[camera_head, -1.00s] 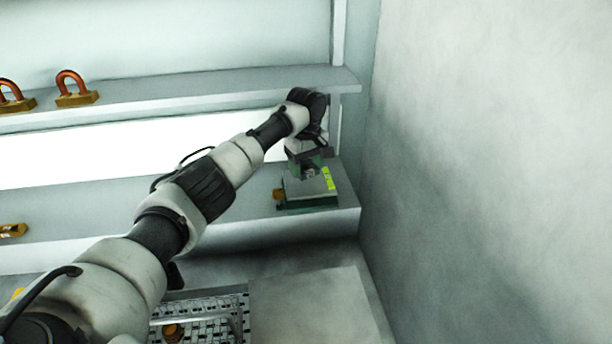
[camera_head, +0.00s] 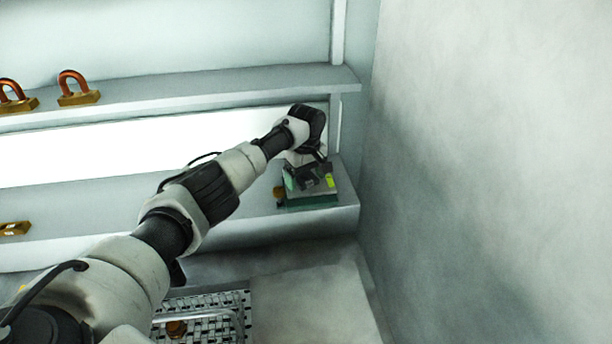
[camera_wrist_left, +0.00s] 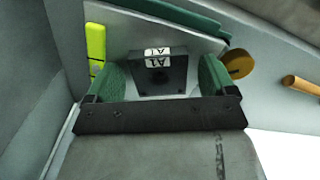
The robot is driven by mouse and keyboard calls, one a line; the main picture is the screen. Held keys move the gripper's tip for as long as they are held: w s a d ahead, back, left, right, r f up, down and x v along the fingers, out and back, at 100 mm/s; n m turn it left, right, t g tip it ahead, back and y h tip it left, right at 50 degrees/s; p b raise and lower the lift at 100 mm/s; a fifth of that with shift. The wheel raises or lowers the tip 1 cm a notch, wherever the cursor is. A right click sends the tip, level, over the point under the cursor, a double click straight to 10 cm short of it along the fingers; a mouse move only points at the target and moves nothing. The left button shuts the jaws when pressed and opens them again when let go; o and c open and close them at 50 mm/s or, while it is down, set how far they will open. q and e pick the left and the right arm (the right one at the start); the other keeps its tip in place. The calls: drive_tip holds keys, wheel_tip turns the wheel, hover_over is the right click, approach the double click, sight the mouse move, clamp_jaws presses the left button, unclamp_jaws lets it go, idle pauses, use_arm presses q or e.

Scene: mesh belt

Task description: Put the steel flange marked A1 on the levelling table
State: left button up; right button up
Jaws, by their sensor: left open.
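The steel flange marked A1 (camera_wrist_left: 160,78) shows in the left wrist view as a dark grey block with white A1 labels. It appears to rest on the levelling table (camera_wrist_left: 125,30), a grey plate with a green base, a yellow-green level strip and a brass knob. The table also shows in the head view (camera_head: 322,199), on the lower ledge by the right wall. My left gripper (camera_wrist_left: 162,80) is open, its green pads on either side of the flange. In the head view the gripper (camera_head: 308,182) is low over the table and mostly hides the flange. My right gripper is out of view.
Brass padlocks with copper shackles (camera_head: 78,96) stand on the upper shelf. A brass block (camera_head: 14,229) lies on the lower ledge at left. A mesh belt (camera_head: 215,303) with a brass piece (camera_head: 176,329) is below. The wall (camera_head: 480,170) is close at right.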

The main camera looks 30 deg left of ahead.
use_arm(q)
wheel_tip(320, 180, up, 7)
drive_tip(key=shift+f+b, duration=0.15)
drive_tip(key=shift+b, duration=0.95)
drive_tip(key=shift+r, duration=0.5)
